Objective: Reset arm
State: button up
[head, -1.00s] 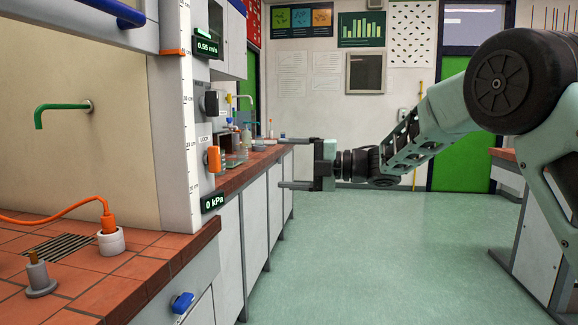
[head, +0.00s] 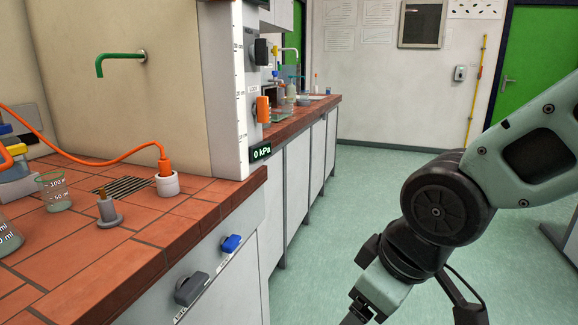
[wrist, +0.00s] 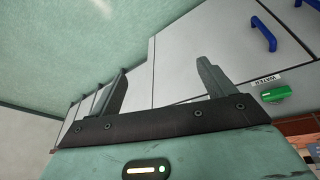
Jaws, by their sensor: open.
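My gripper shows in the wrist view (wrist: 163,88), its two fingers wide apart with nothing between them. Beyond the fingers are the pale cabinet fronts and the green floor. In the head view my arm is folded low at the right, bent at a dark round joint, and its lower end runs out of the bottom edge, so the fingertips do not show there. The arm is over the floor, to the right of the bench.
The red tiled bench (head: 142,228) fills the left, with a beaker (head: 54,191), an orange hose (head: 95,160) and a grey fitting (head: 108,210). Blue (head: 231,243) and grey (head: 191,288) knobs stick out of its front. The green floor (head: 345,205) beyond is clear.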

jog(key=s+d+f+m+g+h, duration=0.2)
jog(key=s+d+g, duration=0.1)
jog(key=s, duration=0.8)
notch_tip(320, 180, up, 18)
jog(key=p, duration=1.7)
jog(key=shift+f+p, duration=0.2)
jog(key=shift+p, duration=0.2)
